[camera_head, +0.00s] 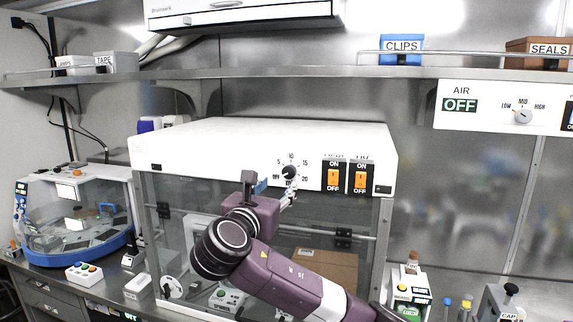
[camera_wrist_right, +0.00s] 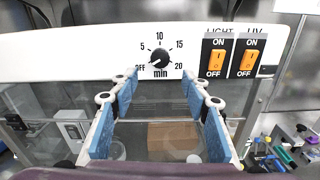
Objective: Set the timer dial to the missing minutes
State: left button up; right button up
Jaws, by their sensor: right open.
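The timer dial (camera_head: 289,172) is a black round knob on the front of the white hood. The wrist view shows the dial (camera_wrist_right: 160,57) with a scale of OFF, 5, 10, 15 and 20 min; its white pointer mark seems to lie at the lower left, near OFF. My right gripper (camera_head: 287,189) is just below and in front of the dial in the head view. In the wrist view its blue-padded fingers (camera_wrist_right: 159,78) are spread wide and empty, with the dial beyond and between their tips. No contact is visible. My left gripper is not in view.
LIGHT and UV switches (camera_head: 346,177) with orange rockers sit right of the dial. The hood's glass front (camera_wrist_right: 60,115) lies below. An AIR panel (camera_head: 505,107) reads OFF at the right. A shelf (camera_head: 300,73) runs above; a blue-based machine (camera_head: 75,215) stands left.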

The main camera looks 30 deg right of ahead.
aim_at(288, 173)
jog(key=p+x, duration=0.1)
jog(key=x, duration=0.1)
jog(key=p+x, duration=0.1)
jog(key=x, duration=0.1)
jog(key=p+x, duration=0.1)
jog(key=x, duration=0.2)
jog(key=shift+s+r, duration=0.15)
jog(key=shift+r, duration=0.2)
jog(key=shift+w+d+f, duration=0.15)
jog(key=shift+w+d, duration=0.1)
jog(key=shift+w, duration=0.1)
jog(key=c, duration=1.2)
jog(key=shift+o, duration=0.2)
